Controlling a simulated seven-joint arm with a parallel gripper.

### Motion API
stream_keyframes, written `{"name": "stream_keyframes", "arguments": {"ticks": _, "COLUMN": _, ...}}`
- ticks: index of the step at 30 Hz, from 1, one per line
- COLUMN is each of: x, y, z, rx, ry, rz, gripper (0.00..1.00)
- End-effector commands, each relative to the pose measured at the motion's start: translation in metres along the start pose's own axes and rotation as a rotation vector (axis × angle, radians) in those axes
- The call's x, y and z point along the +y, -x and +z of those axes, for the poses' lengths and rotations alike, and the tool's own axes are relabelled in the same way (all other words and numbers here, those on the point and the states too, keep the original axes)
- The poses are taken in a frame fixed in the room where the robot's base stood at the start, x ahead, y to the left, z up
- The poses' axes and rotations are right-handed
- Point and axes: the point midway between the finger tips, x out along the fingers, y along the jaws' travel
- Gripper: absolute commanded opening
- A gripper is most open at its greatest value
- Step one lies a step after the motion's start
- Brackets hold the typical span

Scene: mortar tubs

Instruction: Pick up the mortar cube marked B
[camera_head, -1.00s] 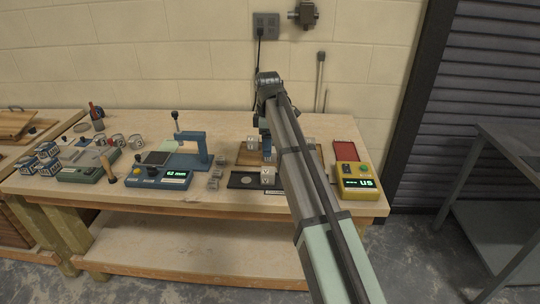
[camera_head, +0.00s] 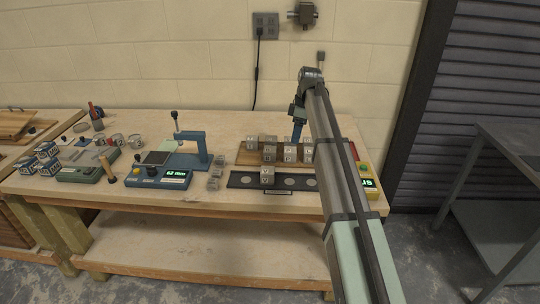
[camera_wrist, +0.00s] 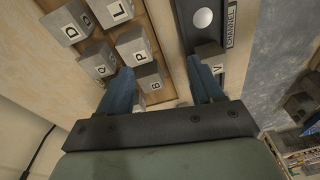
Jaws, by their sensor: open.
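The mortar cube marked B (camera_wrist: 151,78) is a grey block on the wooden board (camera_wrist: 176,50). In the wrist view it lies between my fingers in the picture, close beside the left one. My gripper (camera_wrist: 158,66) has two blue fingers, spread apart with nothing held. In the head view my gripper (camera_head: 297,132) is over the right part of the board's cubes. I cannot tell which cube there is B. Cubes marked P (camera_wrist: 133,47), Q (camera_wrist: 97,60), D (camera_wrist: 68,28) and L (camera_wrist: 110,10) stand beside it. Another cube is partly hidden by the left finger.
A dark channel strip (camera_head: 240,180) lies in front of the board, with a cube marked V (camera_head: 267,175) on it. A blue gauge (camera_head: 158,177) and small cubes (camera_head: 214,178) stand left.

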Motion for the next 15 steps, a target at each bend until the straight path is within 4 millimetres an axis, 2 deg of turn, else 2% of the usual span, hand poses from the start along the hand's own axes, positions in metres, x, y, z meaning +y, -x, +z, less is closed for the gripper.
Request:
{"name": "stream_keyframes", "arguments": {"ticks": 1, "x": 0.015, "y": 0.002, "z": -0.009, "rx": 0.039, "ry": 0.013, "rz": -0.005, "gripper": 0.66}}
{"name": "stream_keyframes", "arguments": {"ticks": 6, "x": 0.031, "y": 0.007, "z": -0.038, "rx": 0.166, "ry": 0.073, "rz": -0.005, "gripper": 0.66}}
{"name": "stream_keyframes", "arguments": {"ticks": 11, "x": 0.032, "y": 0.010, "z": -0.054, "rx": 0.243, "ry": 0.120, "rz": 0.006, "gripper": 0.66}}
{"name": "stream_keyframes", "arguments": {"ticks": 15, "x": 0.033, "y": 0.005, "z": -0.056, "rx": 0.248, "ry": 0.141, "rz": 0.017, "gripper": 0.66}}
